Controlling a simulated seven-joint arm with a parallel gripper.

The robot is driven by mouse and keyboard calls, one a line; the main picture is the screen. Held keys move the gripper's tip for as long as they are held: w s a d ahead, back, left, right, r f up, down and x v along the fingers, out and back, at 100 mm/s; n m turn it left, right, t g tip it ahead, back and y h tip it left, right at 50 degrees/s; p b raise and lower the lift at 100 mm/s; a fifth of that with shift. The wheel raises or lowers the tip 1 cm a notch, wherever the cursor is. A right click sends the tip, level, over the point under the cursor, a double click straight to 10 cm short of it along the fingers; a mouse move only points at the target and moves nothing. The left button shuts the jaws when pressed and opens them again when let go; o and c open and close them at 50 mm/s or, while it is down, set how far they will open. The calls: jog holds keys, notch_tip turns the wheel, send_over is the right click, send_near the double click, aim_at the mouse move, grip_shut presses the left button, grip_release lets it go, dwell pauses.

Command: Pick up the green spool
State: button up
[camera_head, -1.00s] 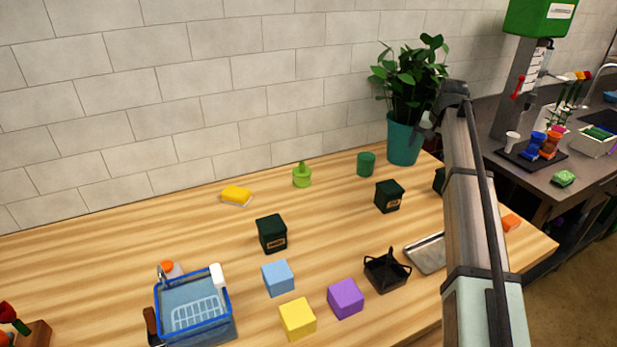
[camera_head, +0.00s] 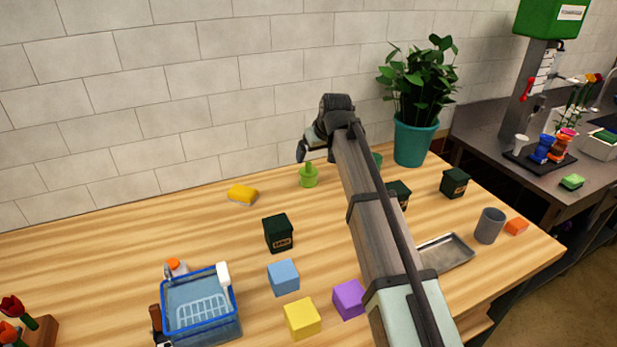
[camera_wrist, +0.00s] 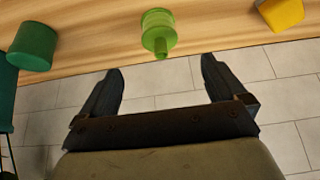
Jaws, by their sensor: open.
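The green spool (camera_head: 308,177) is light green with a narrow upright post. It stands on the wooden table near the tiled wall. In the wrist view the green spool (camera_wrist: 158,34) is at the top centre, ahead of the fingertips and roughly in line with the space between them. My gripper (camera_head: 303,152) hangs just above and slightly left of the spool in the head view. In the wrist view my gripper (camera_wrist: 161,74) shows two spread dark fingers with nothing between them. A gap separates the fingers from the spool.
A dark green cylinder (camera_wrist: 33,45) stands beside the spool, mostly hidden behind my arm in the head view. A yellow sponge (camera_head: 242,194) lies on its other side. A potted plant (camera_head: 414,140) stands further right. The tiled wall (camera_head: 200,110) rises close behind.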

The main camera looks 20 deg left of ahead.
aim_at(307, 171)
jog(key=x, duration=0.7)
jog(key=shift+w+f, duration=0.15)
jog(key=shift+f, duration=0.1)
jog(key=shift+a+x, duration=0.15)
jog(key=shift+x, duration=1.2)
jog(key=shift+a+x, duration=0.15)
jog(key=shift+x, duration=1.2)
jog(key=shift+w+r, duration=0.15)
jog(key=shift+r, duration=0.05)
jog(key=c, duration=1.1)
